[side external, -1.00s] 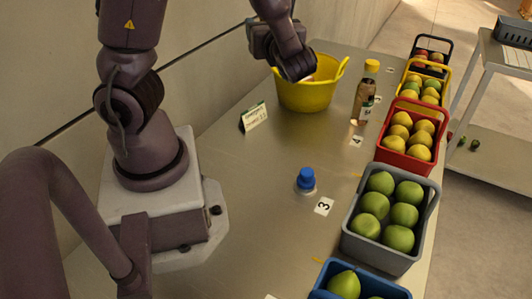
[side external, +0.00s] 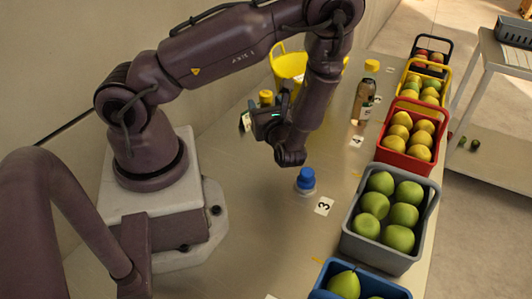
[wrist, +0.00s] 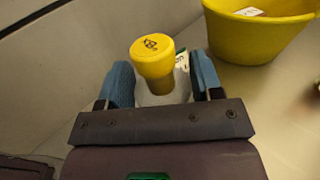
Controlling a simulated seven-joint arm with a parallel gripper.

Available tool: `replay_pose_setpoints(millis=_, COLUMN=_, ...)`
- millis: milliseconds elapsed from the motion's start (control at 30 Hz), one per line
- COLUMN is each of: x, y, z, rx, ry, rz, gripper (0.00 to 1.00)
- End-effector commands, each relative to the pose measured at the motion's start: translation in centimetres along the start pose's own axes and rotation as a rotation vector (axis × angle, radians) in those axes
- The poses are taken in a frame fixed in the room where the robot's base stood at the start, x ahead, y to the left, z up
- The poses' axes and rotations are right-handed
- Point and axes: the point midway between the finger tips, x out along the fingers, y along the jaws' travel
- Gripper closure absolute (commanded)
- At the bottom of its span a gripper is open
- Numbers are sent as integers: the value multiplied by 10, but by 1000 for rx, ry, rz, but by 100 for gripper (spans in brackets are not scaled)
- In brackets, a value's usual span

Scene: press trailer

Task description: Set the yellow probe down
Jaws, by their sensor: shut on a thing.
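The yellow probe (wrist: 154,62) has a yellow cap with a dark mark and a pale lower body. In the wrist view it stands between the two blue fingers of my gripper (wrist: 160,85), which is shut on it. Its lower end is hidden by the hand, so I cannot tell if it touches the table. In the side view its yellow top (side external: 266,97) shows just behind my gripper, in front of the yellow tub (side external: 287,66).
A blue-capped probe (side external: 306,181) stands near the number 3 card (side external: 324,206), close to my wrist. A bottle (side external: 364,98) stands right of the tub. Fruit crates (side external: 383,262) line the right table edge. The front-middle metal table is clear.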

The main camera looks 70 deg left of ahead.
Motion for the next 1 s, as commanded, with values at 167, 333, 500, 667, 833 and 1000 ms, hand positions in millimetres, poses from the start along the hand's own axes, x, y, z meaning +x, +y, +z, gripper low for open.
replay_pose_setpoints(millis=167, x=0, y=0, z=-22, rx=3, ry=0, rz=1, gripper=66)
replay_pose_setpoints(millis=333, x=0, y=0, z=-48, rx=1, ry=0, rz=2, gripper=66)
replay_pose_setpoints(millis=500, x=0, y=1, z=-64, rx=3, ry=0, rz=2, gripper=66)
replay_pose_setpoints(millis=667, x=0, y=0, z=-85, rx=1, ry=0, rz=1, gripper=66)
replay_pose_setpoints(millis=833, x=0, y=0, z=-90, rx=-1, ry=0, rz=1, gripper=66)
replay_pose_setpoints(millis=1000, x=0, y=0, z=-90, rx=-1, ry=0, rz=1, gripper=66)
